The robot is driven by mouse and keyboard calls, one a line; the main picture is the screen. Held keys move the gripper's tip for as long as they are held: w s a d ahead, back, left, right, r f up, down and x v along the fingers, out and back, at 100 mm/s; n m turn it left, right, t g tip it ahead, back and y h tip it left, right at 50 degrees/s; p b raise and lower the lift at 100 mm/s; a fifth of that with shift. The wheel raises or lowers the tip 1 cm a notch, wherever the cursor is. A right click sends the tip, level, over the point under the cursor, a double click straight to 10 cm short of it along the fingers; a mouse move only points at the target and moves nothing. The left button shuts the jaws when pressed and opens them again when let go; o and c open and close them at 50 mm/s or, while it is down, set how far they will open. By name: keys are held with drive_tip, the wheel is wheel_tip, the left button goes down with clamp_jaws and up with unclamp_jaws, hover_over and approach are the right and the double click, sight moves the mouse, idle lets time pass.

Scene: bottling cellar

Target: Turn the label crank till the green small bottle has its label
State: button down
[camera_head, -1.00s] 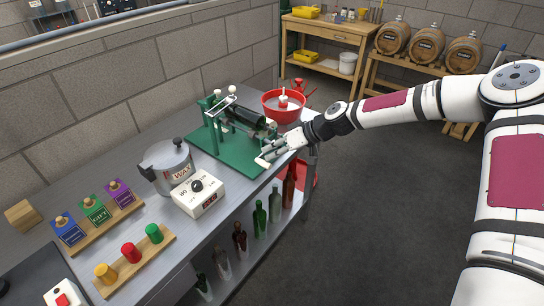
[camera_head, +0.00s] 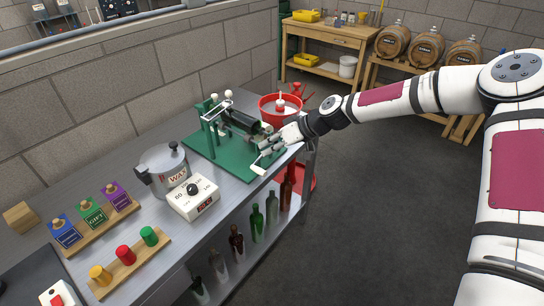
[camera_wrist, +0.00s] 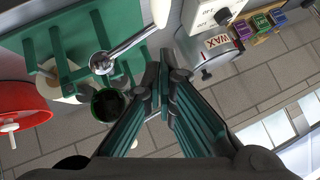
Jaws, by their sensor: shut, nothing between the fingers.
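The green labelling machine (camera_head: 207,150) stands at the far end of the steel bench. A dark green bottle (camera_head: 240,121) lies across its frame; its round end shows in the wrist view (camera_wrist: 108,104). I cannot make out a label on it. The crank (camera_head: 264,163) is on the machine's near right side, with a metal arm and a white handle (camera_wrist: 160,12), pointing toward the bench front. My gripper (camera_head: 270,145) is shut and empty, close above the crank. In the wrist view its fingertips (camera_wrist: 164,62) are beside the crank arm, apart from the handle.
A red bowl (camera_head: 281,108) stands just behind the machine. A wax pot (camera_head: 162,170) and a white dial box (camera_head: 194,198) stand to the left. Several bottles stand on the shelf below. The floor to the right is clear.

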drive_tip(key=v, duration=0.9)
drive_tip(key=shift+s+d+r+b, duration=0.25)
drive_tip(key=shift+s+b, duration=0.1)
